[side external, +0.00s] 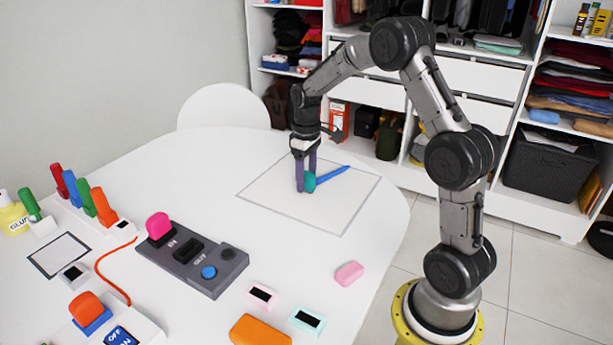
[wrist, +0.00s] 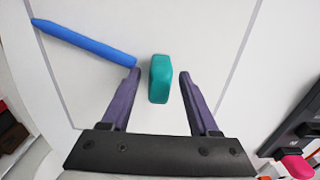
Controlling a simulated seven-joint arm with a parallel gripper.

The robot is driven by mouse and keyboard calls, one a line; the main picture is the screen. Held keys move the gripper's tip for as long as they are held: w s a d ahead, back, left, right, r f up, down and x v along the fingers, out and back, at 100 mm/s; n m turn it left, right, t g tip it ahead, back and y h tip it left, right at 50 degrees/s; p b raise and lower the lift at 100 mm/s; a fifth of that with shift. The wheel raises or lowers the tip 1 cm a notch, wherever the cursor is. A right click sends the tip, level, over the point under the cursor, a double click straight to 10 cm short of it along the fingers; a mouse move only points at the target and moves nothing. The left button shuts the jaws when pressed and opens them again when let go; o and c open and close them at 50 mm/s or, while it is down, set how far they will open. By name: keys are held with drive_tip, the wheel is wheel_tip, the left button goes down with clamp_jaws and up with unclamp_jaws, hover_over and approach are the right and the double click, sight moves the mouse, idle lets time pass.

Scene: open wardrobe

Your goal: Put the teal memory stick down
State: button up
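The teal memory stick (side external: 309,182) is a small rounded block at the white outlined square (side external: 345,213) on the table. In the wrist view the teal memory stick (wrist: 160,80) sits between my two purple fingers, with a white gap on each side. My gripper (side external: 305,180) points down over the square; in the wrist view my gripper (wrist: 160,74) is open around the stick, touching neither side. The stick appears to rest on the white surface, though its underside is hidden. One finger partly covers it in the side view.
A blue pen (side external: 332,174) lies on the square close to the stick and one finger. A grey block labelled IN and OUT (side external: 205,275) with a pink stick (side external: 158,226) stands to the left. A pink eraser (side external: 349,273) lies nearer the front. The square's right part is clear.

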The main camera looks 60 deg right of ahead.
sight(306, 173)
drive_tip(key=shift+r, duration=0.15)
wheel_tip(306, 173, up, 11)
drive_tip(key=s+a+r+t, duration=0.1)
drive_tip(key=s+a+r, duration=0.3)
drive_tip(key=a+r, duration=0.15)
drive_tip(key=s+a+f+t, duration=0.1)
drive_tip(key=s+a+t, duration=0.1)
drive_tip(key=s+a, duration=0.4)
drive_tip(key=s+a+f+t, duration=0.1)
drive_tip(key=s+a, duration=0.5)
drive_tip(key=s, duration=0.7)
drive_tip(key=shift+a+f+t, duration=0.35)
drive_tip(key=shift+a+t, duration=0.05)
drive_tip(key=shift+t, duration=0.4)
